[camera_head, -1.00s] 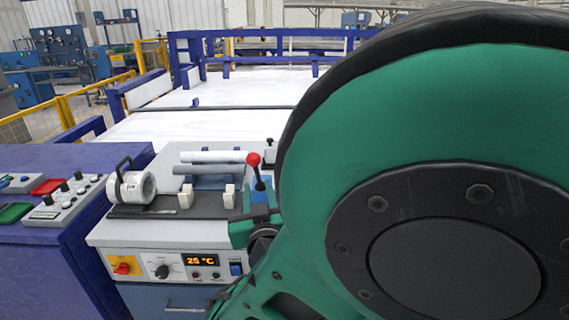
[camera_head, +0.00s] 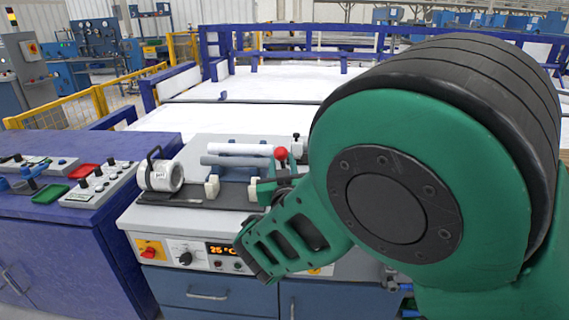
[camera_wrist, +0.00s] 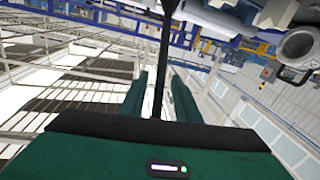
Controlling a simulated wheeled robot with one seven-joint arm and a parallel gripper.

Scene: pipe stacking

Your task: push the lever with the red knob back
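My gripper (camera_head: 266,188) is beside the lever, below the knob, at the machine's right part. In the wrist view my gripper's two green fingers (camera_wrist: 160,98) stand apart. A thin dark rod (camera_wrist: 164,50) shows between them in the picture; I cannot tell whether it is the lever. Contact with the lever cannot be told.
A white pipe (camera_head: 240,149) and a grey pipe (camera_head: 232,161) lie on the machine (camera_head: 150,218), behind white blocks. A white ring-shaped part (camera_head: 160,177) stands at its left. A blue control desk (camera_head: 75,225) is left. My green arm covers the right side.

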